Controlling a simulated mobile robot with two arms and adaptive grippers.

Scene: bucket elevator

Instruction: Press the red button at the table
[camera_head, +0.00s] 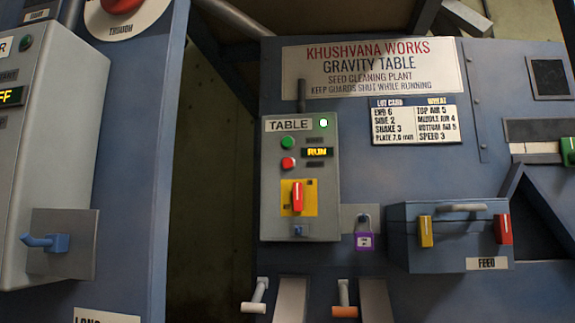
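The red button (288,163) is a small round knob on the grey control box labelled TABLE (271,210). It sits below a green button (288,142) and left of a lit display reading RUN (317,152). A green lamp (323,123) glows at the box's upper right. Lower on the box is a red rotary handle (297,197) on a yellow plate. Nothing covers the red button. Neither of my grippers shows in the head view.
A blue feed box (450,250) with yellow and red latches juts out at the right. A purple padlock (364,240) hangs beside the control box. Two levers (256,300) (344,300) stick out below. At left is another grey box (45,150) with a blue handle (48,242).

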